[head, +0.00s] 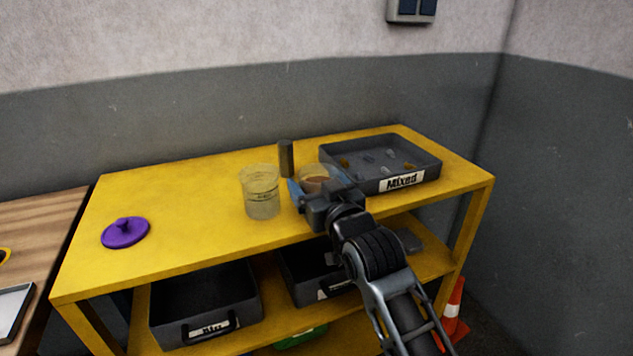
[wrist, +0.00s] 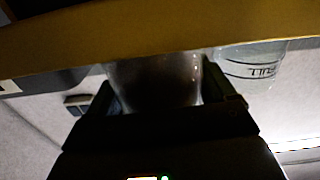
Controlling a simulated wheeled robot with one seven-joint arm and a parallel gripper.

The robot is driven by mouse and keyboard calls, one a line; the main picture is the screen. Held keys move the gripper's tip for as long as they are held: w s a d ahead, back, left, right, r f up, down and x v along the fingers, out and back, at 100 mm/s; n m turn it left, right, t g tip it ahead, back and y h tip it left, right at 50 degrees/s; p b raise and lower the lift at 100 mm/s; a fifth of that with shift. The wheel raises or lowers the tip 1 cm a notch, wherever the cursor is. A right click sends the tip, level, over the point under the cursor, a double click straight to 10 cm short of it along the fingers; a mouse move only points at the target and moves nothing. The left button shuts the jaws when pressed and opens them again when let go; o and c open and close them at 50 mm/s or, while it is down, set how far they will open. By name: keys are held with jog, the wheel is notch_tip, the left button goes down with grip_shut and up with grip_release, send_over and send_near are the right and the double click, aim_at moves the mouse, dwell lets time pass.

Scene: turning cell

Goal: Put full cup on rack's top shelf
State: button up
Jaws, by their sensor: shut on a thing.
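A clear cup with brown contents (head: 315,178) is at the top shelf of the yellow rack (head: 190,205), right of the middle. My gripper (head: 314,190) is shut around this cup from the front. In the wrist view the cup (wrist: 155,80) shows dark between the two fingers, partly behind the yellow shelf edge (wrist: 150,32). I cannot tell whether its base touches the shelf. A second clear cup with dark markings (head: 262,195) stands on the top shelf to the left, apart from my gripper. It also shows in the wrist view (wrist: 250,65).
A dark tray labelled "Mixed" (head: 430,170) with small parts sits right of the held cup. A grey cylinder (head: 286,158) stands behind. A purple lid (head: 125,233) lies at left, with free shelf around it. Dark bins (head: 205,300) fill the lower shelf.

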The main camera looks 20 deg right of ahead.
jog(key=shift+f, duration=0.1)
jog(key=shift+f, duration=0.1)
jog(key=o, duration=1)
jog(key=shift+c, duration=0.2)
